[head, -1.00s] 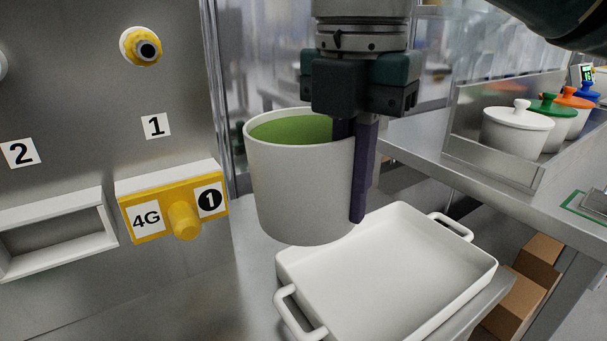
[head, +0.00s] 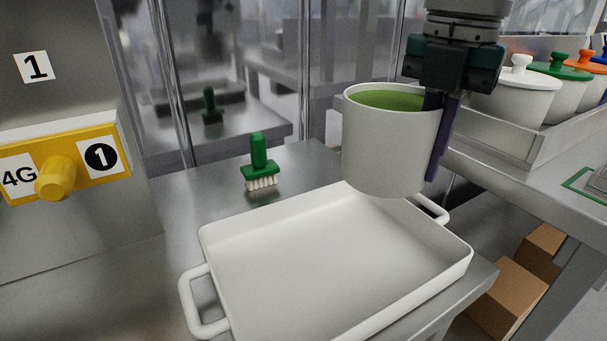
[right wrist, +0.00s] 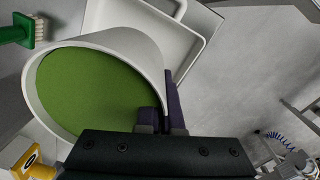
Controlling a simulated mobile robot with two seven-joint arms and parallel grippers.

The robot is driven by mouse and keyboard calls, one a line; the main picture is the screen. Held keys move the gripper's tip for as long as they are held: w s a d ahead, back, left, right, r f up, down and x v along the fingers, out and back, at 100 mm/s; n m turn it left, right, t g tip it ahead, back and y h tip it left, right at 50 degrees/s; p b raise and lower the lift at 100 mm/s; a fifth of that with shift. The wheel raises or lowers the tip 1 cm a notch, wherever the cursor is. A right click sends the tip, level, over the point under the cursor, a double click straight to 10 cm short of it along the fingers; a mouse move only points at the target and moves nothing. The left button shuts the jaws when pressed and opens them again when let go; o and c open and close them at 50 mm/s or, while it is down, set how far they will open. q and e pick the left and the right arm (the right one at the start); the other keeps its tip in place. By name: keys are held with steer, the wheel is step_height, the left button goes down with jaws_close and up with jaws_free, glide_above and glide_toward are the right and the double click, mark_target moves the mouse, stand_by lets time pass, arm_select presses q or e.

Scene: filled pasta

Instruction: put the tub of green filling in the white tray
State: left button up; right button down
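The tub of green filling (head: 388,150) is a white round tub with green filling inside. My right gripper (head: 436,140) is shut on its right-hand wall, one finger inside and one outside, and holds it upright above the tray's far right corner. In the right wrist view the tub (right wrist: 130,45) fills the left, with the gripper (right wrist: 168,115) on its rim. The white tray (head: 330,255) is empty, with a handle at each end, on the steel counter. It also shows partly behind the tub in the right wrist view (right wrist: 185,50). My left gripper is not in view.
A green brush (head: 259,160) stands on the counter behind the tray. A yellow fitting (head: 60,175) sticks out from the steel machine at left. Lidded white pots (head: 515,95) stand in a steel holder at right. Cardboard boxes (head: 505,295) lie below.

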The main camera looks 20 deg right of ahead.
mark_target(420, 189)
step_height(420, 189, down, 7)
steer(key=shift+f+b, duration=0.1)
steer(key=shift+b, duration=0.5)
step_height(420, 189, down, 4)
steer(key=shift+b, duration=0.55)
steer(key=shift+f, duration=0.15)
steer(key=shift+f, duration=0.15)
steer(key=c, duration=1.1)
jaws_free()
steer(key=shift+d, duration=0.1)
step_height(420, 189, up, 11)
steer(key=p, duration=0.2)
steer(key=shift+s+p, duration=0.1)
steer(key=shift+p, duration=0.3)
steer(key=shift+r, duration=0.65)
